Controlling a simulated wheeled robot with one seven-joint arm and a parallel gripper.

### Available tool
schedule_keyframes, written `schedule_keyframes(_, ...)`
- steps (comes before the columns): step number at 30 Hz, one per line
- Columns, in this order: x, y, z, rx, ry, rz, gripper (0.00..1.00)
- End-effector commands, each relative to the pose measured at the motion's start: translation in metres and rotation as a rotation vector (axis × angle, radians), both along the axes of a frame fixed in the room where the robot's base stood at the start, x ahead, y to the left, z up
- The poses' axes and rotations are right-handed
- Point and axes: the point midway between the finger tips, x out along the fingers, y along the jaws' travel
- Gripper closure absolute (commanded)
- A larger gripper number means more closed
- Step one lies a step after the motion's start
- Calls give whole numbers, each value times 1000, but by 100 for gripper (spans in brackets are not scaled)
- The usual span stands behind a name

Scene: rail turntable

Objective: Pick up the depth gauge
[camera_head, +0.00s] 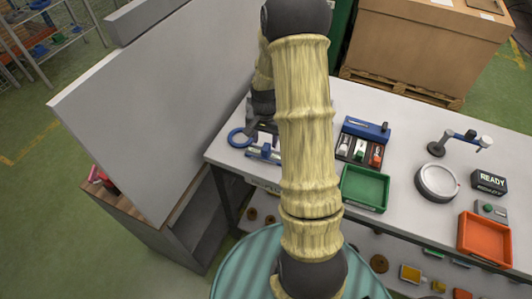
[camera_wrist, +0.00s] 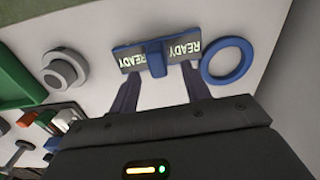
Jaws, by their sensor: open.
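The depth gauge, as I take it, is a T-shaped piece (camera_wrist: 156,66) with a blue middle block and stem and a dark bar bearing "READY" lettering, in the wrist view. In the head view it lies on the bench (camera_head: 265,153), left of my arm, partly hidden. My gripper (camera_wrist: 161,73) is open in the wrist view. Its two dark fingers point at the gauge, one on each side of the blue stem. I see no contact, and the height gap is unclear. In the head view my arm hides most of the gripper (camera_head: 258,122).
A blue ring (camera_wrist: 228,60) lies close right of the gauge in the wrist view. A grey round knobbed piece (camera_wrist: 65,69) sits left. In the head view a grey panel (camera_head: 165,100) stands left; a tool rack (camera_head: 365,129), green tray (camera_head: 364,204) and orange tray (camera_head: 484,258) occupy the right.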

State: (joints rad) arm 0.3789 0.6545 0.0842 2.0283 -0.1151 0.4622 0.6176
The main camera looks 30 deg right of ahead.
Motion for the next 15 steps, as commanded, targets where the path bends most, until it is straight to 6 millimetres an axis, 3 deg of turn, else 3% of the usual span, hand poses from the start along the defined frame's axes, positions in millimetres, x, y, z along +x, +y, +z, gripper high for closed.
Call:
schedule_keyframes(9, -6, 0, -38, 2, 3, 0, 53)
schedule_keyframes(15, -5, 0, -43, 1, 1, -1, 53)
